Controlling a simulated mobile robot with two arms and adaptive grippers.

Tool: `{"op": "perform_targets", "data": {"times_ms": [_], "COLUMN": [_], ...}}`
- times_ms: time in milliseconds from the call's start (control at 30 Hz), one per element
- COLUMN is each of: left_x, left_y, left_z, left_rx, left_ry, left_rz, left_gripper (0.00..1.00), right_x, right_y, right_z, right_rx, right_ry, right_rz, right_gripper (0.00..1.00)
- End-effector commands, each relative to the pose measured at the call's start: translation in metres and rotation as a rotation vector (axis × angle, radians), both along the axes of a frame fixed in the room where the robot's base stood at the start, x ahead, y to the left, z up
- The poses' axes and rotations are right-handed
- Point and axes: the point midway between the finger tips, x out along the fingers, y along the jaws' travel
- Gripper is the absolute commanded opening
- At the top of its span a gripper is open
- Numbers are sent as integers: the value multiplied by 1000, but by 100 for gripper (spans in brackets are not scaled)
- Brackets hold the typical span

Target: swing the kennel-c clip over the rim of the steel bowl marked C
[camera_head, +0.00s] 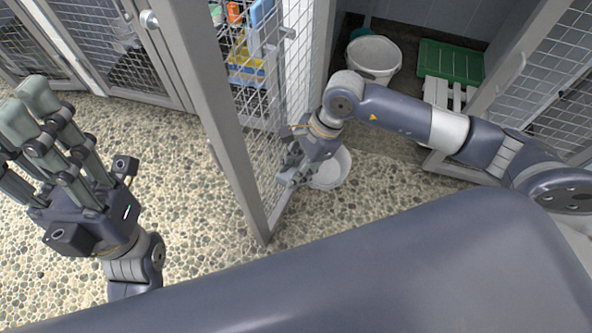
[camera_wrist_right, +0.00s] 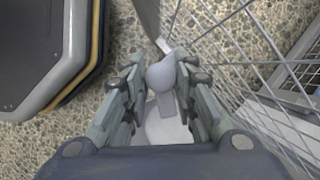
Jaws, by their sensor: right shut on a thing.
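In the head view my right gripper (camera_head: 292,172) is low beside the open mesh door, in front of a pale round bowl (camera_head: 332,170). In the right wrist view my right gripper (camera_wrist_right: 162,95) is shut on a small grey piece with a rounded end, which looks like the clip (camera_wrist_right: 161,74). A pale rounded surface, probably the bowl (camera_wrist_right: 165,126), shows below it between the fingers. I cannot read a letter on the bowl or tell whether the clip touches its rim. My left gripper (camera_head: 45,130) is open and empty at the left, fingers pointing up.
The mesh door (camera_head: 222,130) stands open close to my right gripper. Inside the kennel are a white bucket (camera_head: 374,56) and a green mat (camera_head: 450,62). Another mesh door (camera_head: 545,75) is at the right. The pebbled floor (camera_head: 190,240) at left is clear.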

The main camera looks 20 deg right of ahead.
Motion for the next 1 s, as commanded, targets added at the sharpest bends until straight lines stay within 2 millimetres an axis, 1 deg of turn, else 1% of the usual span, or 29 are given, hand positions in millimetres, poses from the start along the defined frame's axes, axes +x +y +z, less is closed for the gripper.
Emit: {"op": "perform_targets", "data": {"times_ms": [333,367,400,433,467,1000], "left_x": [0,0,0,0,0,0], "left_y": [0,0,0,0,0,1], "left_z": [-1,-1,-1,-1,-1,1], "left_rx": [0,0,0,0,0,-1], "left_ry": [0,0,0,0,0,-3], "left_rz": [1,1,1,1,1,2], "left_gripper": [40,40,40,40,40,40], "right_x": [1,1,1,1,1,0], "right_y": [0,0,0,0,0,0], "right_z": [0,0,0,0,0,1], "right_rx": [0,0,0,0,0,1], "right_ry": [-2,-2,-2,-2,-2,-2], "right_rz": [21,21,21,21,21,14], "right_gripper": [2,28,37,44,46,46]}}
